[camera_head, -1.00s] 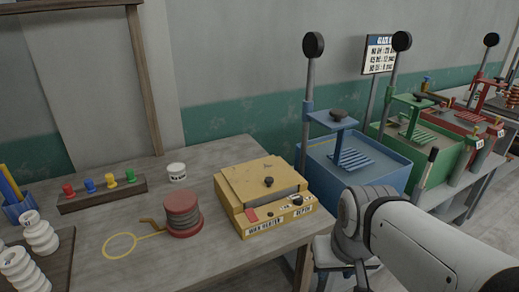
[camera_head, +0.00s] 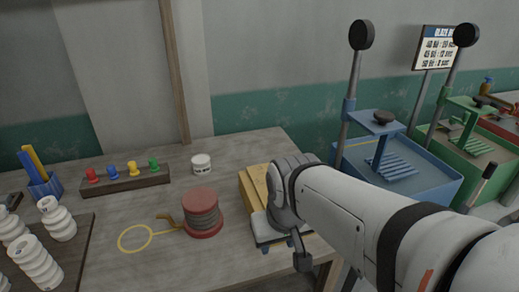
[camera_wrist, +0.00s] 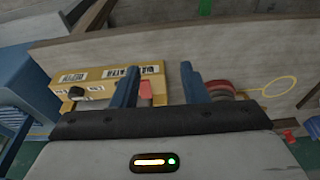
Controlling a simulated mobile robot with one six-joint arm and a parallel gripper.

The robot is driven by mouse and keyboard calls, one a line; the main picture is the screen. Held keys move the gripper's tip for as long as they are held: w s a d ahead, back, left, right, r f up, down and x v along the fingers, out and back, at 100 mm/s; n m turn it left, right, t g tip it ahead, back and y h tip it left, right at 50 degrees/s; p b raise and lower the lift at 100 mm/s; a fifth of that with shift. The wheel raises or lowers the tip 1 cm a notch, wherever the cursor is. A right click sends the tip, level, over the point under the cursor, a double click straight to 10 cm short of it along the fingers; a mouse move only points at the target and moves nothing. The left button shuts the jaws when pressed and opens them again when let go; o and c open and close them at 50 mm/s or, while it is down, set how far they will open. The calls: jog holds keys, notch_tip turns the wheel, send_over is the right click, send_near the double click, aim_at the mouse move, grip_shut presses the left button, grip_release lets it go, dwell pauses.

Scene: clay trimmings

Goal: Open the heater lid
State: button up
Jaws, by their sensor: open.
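The yellow wax heater (camera_head: 247,200) stands on the wooden table, mostly hidden behind my arm in the head view. A strip of its lid (camera_head: 258,178) shows and looks shut; its dark top knob is hidden. In the wrist view the heater (camera_wrist: 97,76) shows its labelled front, a dark knob (camera_wrist: 76,92) and a red patch, to the left and between my fingers. My gripper (camera_wrist: 160,84) is open with its blue fingers apart and nothing held. It is close to the heater's front; whether it touches is unclear.
A red spool (camera_head: 203,212) with a yellow loop stands left of the heater. A white jar (camera_head: 201,163) is behind. A peg rack (camera_head: 125,181) and white stacked pieces (camera_head: 36,262) are farther left. A blue press station (camera_head: 400,170) stands right.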

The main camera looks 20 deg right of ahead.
jog(key=shift+o, duration=0.7)
jog(key=w+d+r+m+h+p, duration=0.1)
jog(key=w+d+r+m, duration=0.1)
jog(key=w, duration=0.4)
jog(key=shift+r+m, duration=0.35)
jog(key=shift+m, duration=0.15)
jog(key=w+d+r+m+h+p, duration=0.2)
jog(key=w+d+m, duration=0.3)
jog(key=w+d, duration=0.4)
jog(key=shift+m+t, duration=0.3)
jog(key=x, duration=0.2)
jog(key=w+x, duration=0.1)
jog(key=x, duration=0.4)
jog(key=shift+w+a, duration=0.25)
jog(key=shift+w, duration=0.1)
jog(key=shift+w+d+f, duration=0.15)
jog(key=shift+f, duration=0.35)
grip_shut()
